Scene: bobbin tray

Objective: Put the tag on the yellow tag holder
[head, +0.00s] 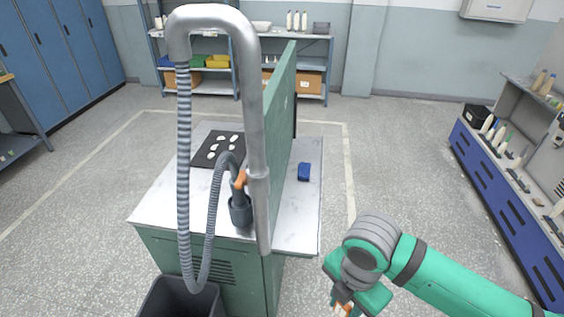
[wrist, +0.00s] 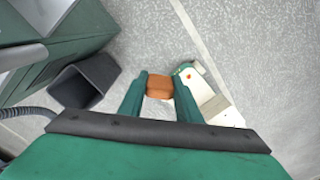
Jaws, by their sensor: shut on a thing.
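My gripper (wrist: 160,84) is shut on a small orange-brown block-like piece, which I take to be the tag (wrist: 160,90). The piece sits between the two green fingertips in the wrist view, over the grey floor. In the head view my gripper (head: 343,308) is at the bottom edge, right of the green bench and clear of it. Only a bit of orange and white shows at its tips there. I cannot make out a yellow tag holder for certain in either view.
A blue-fronted workbench (head: 500,195) stands right, across open floor.

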